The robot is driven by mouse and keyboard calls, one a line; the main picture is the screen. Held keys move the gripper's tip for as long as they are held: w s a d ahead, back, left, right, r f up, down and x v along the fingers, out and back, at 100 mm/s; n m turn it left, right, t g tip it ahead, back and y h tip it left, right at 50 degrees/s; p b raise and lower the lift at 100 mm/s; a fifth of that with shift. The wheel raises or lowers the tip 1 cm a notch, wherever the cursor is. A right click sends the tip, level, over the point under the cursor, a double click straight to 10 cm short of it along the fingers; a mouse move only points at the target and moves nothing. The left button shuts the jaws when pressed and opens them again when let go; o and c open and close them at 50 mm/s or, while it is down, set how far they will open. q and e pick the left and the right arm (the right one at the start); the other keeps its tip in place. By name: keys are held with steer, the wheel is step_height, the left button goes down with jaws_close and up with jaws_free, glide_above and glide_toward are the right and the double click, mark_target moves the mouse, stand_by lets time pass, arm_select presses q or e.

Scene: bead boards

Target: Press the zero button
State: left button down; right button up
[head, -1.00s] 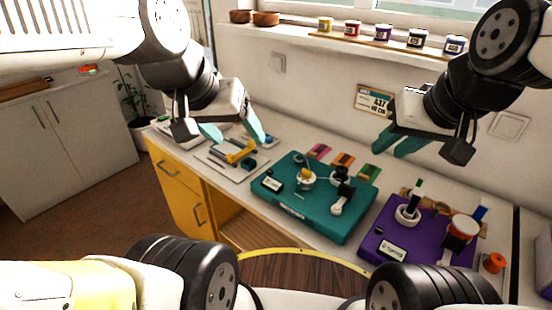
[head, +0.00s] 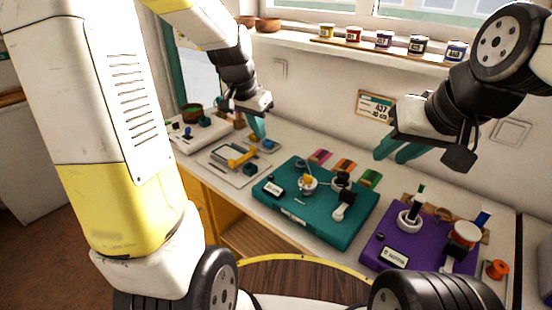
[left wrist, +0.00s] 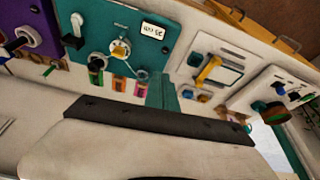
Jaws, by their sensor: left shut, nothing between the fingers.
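My left gripper (head: 259,129) is shut and empty, its teal fingers pointing down above the back of the counter. In the left wrist view its fingers (left wrist: 162,92) show together as one teal block. Below and to the left in the head view lies a pale board (head: 238,178) with a grey-framed device and a yellow bar (head: 242,158); the device also shows in the left wrist view (left wrist: 228,76). A small blue part (head: 269,144) sits behind it, close to the fingertips; contact cannot be told. I cannot make out which part is the zero button. My right gripper (head: 394,150) is open and empty.
A teal board (head: 280,205) and a purple board (head: 372,250) with posts and cups stand to the right. The wall rises behind the counter; jars (head: 384,39) line the sill.

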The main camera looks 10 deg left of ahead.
arm_select(q)
steer(key=w+f+m, duration=0.1)
steer(key=w+f, duration=0.3)
steer(key=f, duration=0.1)
steer(key=shift+f+g, duration=0.25)
steer(key=shift+g, duration=0.15)
steer(key=shift+w, duration=0.1)
glide_toward(271, 176)
steer(key=x, duration=0.5)
steer(key=shift+d, duration=0.2)
steer(key=shift+w+f, duration=0.1)
steer(key=shift+f, duration=0.65)
